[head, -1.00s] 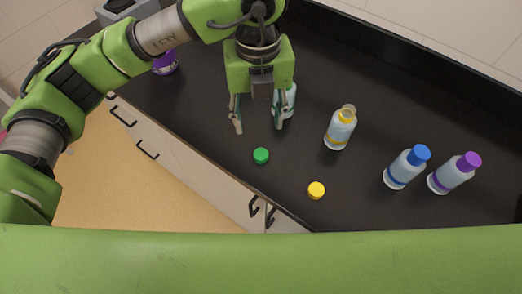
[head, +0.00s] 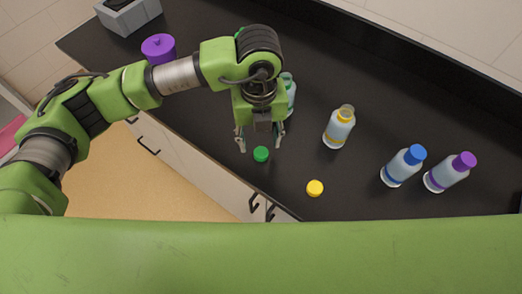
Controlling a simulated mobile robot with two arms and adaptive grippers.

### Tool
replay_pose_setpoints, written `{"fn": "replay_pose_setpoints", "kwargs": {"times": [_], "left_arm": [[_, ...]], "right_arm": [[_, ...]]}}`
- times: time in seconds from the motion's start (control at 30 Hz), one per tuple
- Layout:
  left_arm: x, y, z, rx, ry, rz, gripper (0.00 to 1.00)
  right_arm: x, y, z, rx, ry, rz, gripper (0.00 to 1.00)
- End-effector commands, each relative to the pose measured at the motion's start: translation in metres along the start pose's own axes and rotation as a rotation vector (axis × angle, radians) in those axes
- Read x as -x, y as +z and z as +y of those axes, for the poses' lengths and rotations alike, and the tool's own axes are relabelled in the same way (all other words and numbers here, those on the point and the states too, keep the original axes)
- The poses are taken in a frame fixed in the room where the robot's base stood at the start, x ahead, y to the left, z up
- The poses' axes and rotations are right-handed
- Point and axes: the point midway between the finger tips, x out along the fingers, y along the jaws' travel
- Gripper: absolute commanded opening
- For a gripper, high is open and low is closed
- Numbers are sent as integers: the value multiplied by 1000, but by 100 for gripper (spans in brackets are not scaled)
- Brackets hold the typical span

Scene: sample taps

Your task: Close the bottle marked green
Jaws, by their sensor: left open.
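The green cap (head: 261,154) lies on the black counter near its front edge. My left gripper (head: 259,147) is open and points down just over the cap, with a finger on either side of it in the picture. I cannot tell its exact height above the cap. The green-marked bottle (head: 290,92) stands behind the gripper, open at the top as far as I can see, and partly hidden by it. My right gripper is not in view.
A yellow-marked bottle (head: 338,128) stands uncapped to the right, and a yellow cap (head: 315,188) lies near the front edge. A blue-capped bottle (head: 403,166) and a purple-capped bottle (head: 449,173) stand farther right.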

Motion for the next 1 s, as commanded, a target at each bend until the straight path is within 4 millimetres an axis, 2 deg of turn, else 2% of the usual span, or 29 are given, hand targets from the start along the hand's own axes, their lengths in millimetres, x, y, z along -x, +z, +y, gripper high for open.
{"fn": "replay_pose_setpoints", "kwargs": {"times": [0.2, 0.33, 0.73, 0.87, 1.0], "left_arm": [[-26, -2, -3, 1, 5, 6, 46], [-43, -1, -3, 1, 3, 4, 46], [-49, -1, -3, 0, 1, 2, 46], [-49, -1, -3, 0, 1, 2, 22], [-49, -1, -3, 0, 1, 2, 20]], "right_arm": [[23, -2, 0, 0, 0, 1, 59], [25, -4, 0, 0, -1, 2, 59], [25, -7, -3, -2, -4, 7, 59], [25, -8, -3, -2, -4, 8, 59], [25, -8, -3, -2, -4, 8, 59]]}}
